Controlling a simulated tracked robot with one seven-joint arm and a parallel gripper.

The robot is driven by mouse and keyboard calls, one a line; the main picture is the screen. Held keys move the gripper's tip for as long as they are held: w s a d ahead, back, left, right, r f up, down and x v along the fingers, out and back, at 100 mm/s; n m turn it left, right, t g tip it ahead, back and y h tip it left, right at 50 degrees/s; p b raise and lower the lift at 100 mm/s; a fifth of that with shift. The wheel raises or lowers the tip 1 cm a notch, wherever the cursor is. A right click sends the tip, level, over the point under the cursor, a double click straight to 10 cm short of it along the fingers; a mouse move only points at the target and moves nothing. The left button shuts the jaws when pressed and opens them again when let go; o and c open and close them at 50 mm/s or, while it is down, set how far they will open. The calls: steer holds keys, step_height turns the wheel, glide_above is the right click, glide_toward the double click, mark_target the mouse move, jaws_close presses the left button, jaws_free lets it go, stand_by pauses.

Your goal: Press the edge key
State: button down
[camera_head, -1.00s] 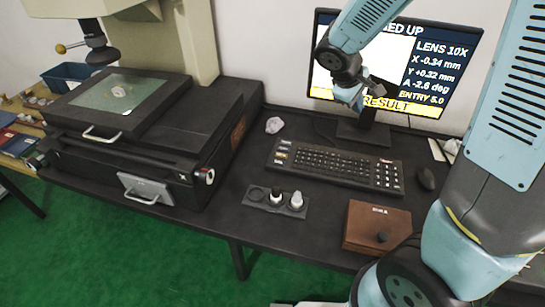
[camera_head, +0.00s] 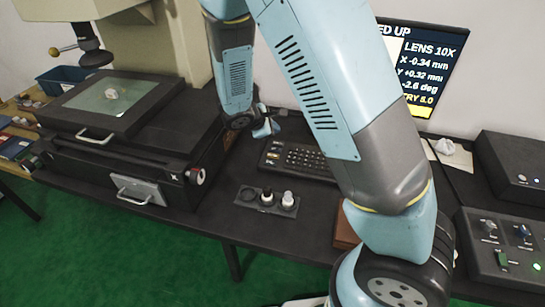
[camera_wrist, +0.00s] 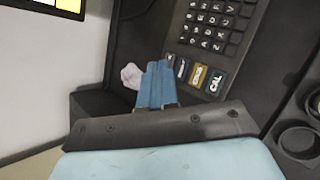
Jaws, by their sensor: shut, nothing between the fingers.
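The keyboard (camera_head: 305,161) lies on the dark bench, partly hidden behind my arm in the head view. The wrist view shows its end with the key block (camera_wrist: 212,35). A yellow-orange key (camera_wrist: 198,76), whose label looks like the edge key's, sits beside the light blue CAL key (camera_wrist: 214,82). A dark key with a pale label (camera_wrist: 181,67) is on its other side. My gripper (camera_head: 267,130) is above the bench near the keyboard's left end. In the wrist view its blue fingers (camera_wrist: 158,63) are shut and empty, beside the key row, apart from the edge key.
A pale crumpled lump (camera_wrist: 131,76) lies next to my fingers. A holder with round pieces (camera_head: 267,198) stands in front of the keyboard. The stage machine (camera_head: 130,130) is at left, the monitor (camera_head: 432,75) behind, and a control box (camera_head: 505,250) at right.

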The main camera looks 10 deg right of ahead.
mark_target(272, 157)
steer(key=shift+a+f, duration=0.15)
steer(key=shift+a, duration=0.15)
steer(key=shift+f, duration=4.4)
steer(key=shift+w+f, duration=0.1)
steer(key=shift+f, duration=0.05)
steer(key=shift+f, duration=0.2)
steer(key=shift+f, duration=0.3)
steer(key=shift+r, duration=0.75)
